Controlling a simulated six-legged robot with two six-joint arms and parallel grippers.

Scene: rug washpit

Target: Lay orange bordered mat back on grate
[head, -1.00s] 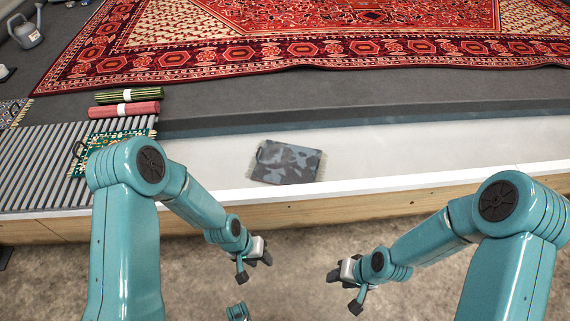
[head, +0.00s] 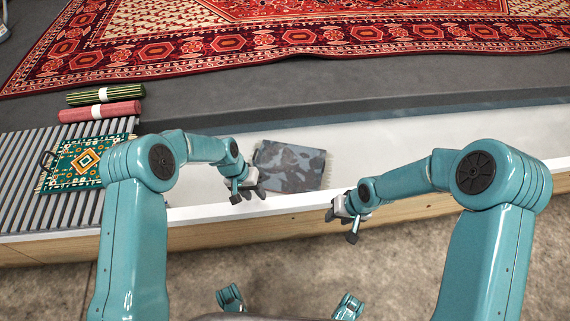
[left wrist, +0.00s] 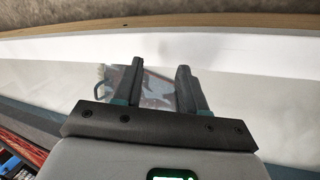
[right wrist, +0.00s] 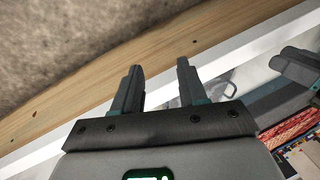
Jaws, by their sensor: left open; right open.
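A grey-blue mat (head: 290,167) with dark blotches and pale fringed ends lies flat on the white pit floor; I see no orange border on it. It also shows in the left wrist view (left wrist: 155,88), partly behind the fingers, with a dark loop at its left. The ribbed grey grate (head: 22,160) is at the left. My left gripper (head: 248,192) is open and empty, over the pit's front edge, just left of and nearer than the mat. My right gripper (head: 349,214) is open and empty by the front rim, right of the mat.
A green mat (head: 62,172) with an orange diamond and a dark handle lies on the grate. A red roll (head: 100,112) and a striped roll (head: 105,93) lie behind it. A large red rug (head: 270,40) covers the back. A wooden-faced rim (head: 290,228) edges the pit; its right side is clear.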

